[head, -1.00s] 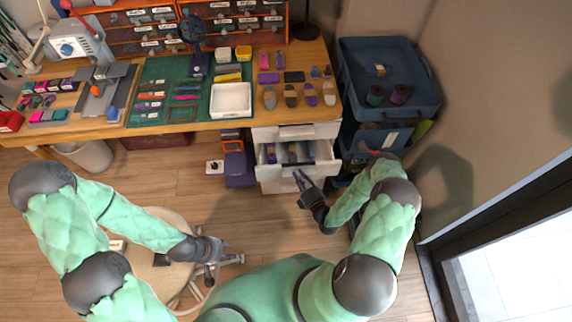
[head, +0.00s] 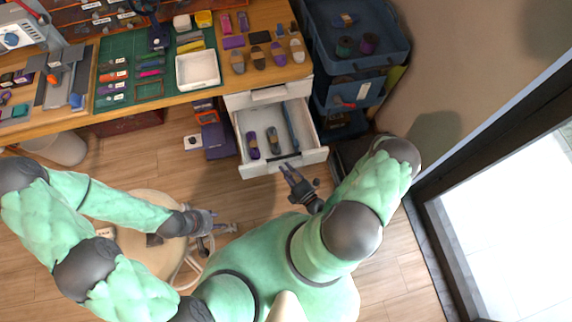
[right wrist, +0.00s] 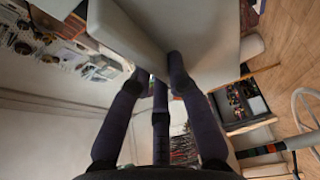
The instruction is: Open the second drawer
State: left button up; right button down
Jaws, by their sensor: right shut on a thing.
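The white drawer unit (head: 268,95) stands under the right end of the bench. Its second drawer (head: 316,157) is pulled out, below the closed top drawer. Inside lie a purple item (head: 253,146), a grey-brown item (head: 273,138) and a long blue-grey strip (head: 290,127). My right gripper (head: 287,171) is at the middle of this drawer's front, shut on it. In the right wrist view its dark fingers (right wrist: 153,78) meet a pale panel (right wrist: 215,35); the exact grip is partly hidden. My left gripper (head: 214,221) is by the stool, away from the drawers; its jaws are unclear.
The wooden bench (head: 238,83) carries a green mat and a white tray (head: 198,70). A blue trolley (head: 360,60) stands close right of the drawers. Boxes (head: 218,141) stand left of them. A round stool (head: 150,210) is near my left arm.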

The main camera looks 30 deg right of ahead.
jog(key=c, duration=1.2)
grip_release()
jog(key=shift+s+d, duration=0.25)
jog(key=shift+s, duration=1.75)
jog(key=shift+s+d, duration=0.2)
jog(key=shift+s, duration=1.8)
jog(key=shift+s+d, duration=0.25)
jog(key=shift+s, duration=1.75)
